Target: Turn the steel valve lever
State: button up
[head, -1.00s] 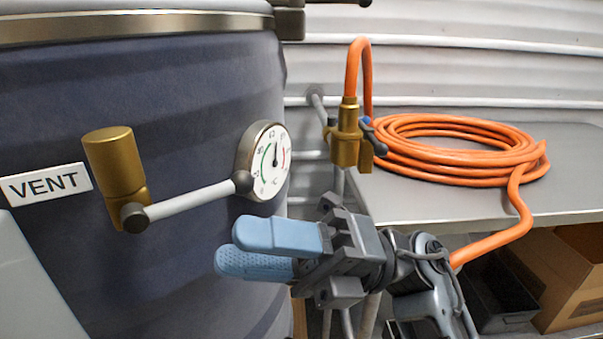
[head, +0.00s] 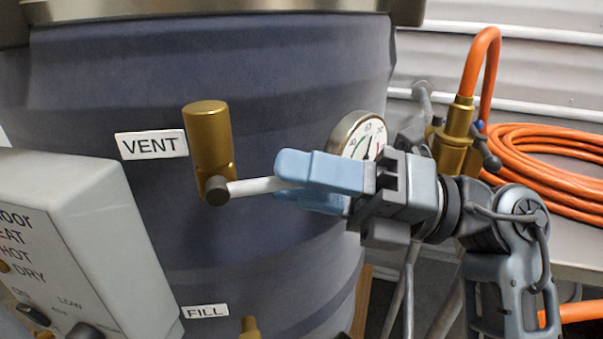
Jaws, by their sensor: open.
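The valve lever (head: 258,186) is a pale steel rod. It runs to the right, almost level, from a dark pivot on the brass valve body (head: 208,140). The valve is on the dark drum beside the VENT label (head: 152,144). My gripper (head: 279,180) has pale blue fingers and comes in from the right at the lever's outer part. The fingers are open, one above and one below the rod in the picture. The lever's far end is hidden behind the fingers. I cannot tell whether they touch it.
A dial gauge (head: 358,137) is close behind my gripper, partly covered. A brass hose valve (head: 458,130) with an orange hose (head: 550,170) is to the right. A grey control box (head: 75,230) stands at left. A FILL label (head: 205,311) is below.

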jog(key=shift+a, duration=0.25)
grip_shut()
dwell(0.3)
